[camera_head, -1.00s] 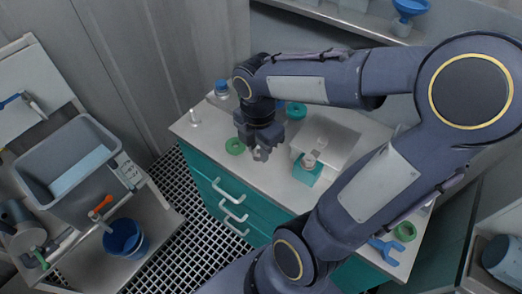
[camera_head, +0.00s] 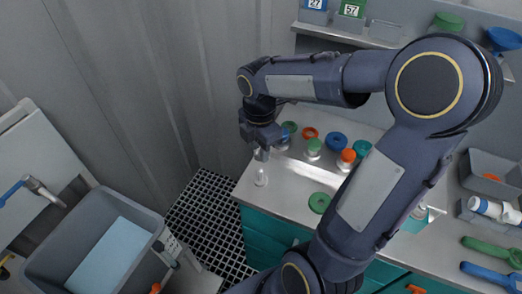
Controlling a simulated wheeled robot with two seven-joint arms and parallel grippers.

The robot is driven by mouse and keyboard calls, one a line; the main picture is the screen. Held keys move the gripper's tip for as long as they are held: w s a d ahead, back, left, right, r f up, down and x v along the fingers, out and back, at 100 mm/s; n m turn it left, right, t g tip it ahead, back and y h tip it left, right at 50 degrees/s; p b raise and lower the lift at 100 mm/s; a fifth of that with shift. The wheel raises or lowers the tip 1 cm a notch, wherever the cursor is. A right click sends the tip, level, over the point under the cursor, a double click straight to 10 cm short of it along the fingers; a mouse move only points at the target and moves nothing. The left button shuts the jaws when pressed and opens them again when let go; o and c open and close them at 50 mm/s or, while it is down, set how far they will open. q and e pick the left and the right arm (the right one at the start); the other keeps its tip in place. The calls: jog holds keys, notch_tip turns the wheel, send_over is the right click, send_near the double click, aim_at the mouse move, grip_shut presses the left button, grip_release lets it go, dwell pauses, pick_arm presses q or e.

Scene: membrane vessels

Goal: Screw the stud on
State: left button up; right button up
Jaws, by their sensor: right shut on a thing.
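My right gripper (camera_head: 262,141) is shut on a small pale grey piece (camera_head: 261,154), which I take to be the stud; the fingers hide much of it. It hangs below the fingers, above a short pale upright post (camera_head: 261,178) on a round foot at the left end of the counter (camera_head: 277,206). The piece looks very close to the top of the post, and I cannot tell whether they touch. My left gripper is out of view.
A green-capped jar (camera_head: 314,147), an orange-capped jar (camera_head: 347,156), a blue ring (camera_head: 336,139) and an orange ring (camera_head: 310,132) stand or lie right of the gripper. A green ring (camera_head: 319,202) lies nearer. A grey bin (camera_head: 60,240) stands lower left.

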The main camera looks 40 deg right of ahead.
aim_at(260, 169)
jog(key=shift+f, duration=0.25)
jog(key=shift+f+b, duration=2.5)
jog(key=shift+b, duration=0.1)
jog(key=shift+f+b, duration=0.85)
jog(key=shift+f, duration=0.5)
jog(key=m, duration=0.4)
jog(key=shift+m, duration=0.4)
jog(key=m, duration=1)
jog(key=shift+m, duration=0.3)
jog(key=m, duration=0.4)
jog(key=shift+m, duration=0.3)
jog(key=o, duration=1.1)
jog(key=shift+c, duration=0.2)
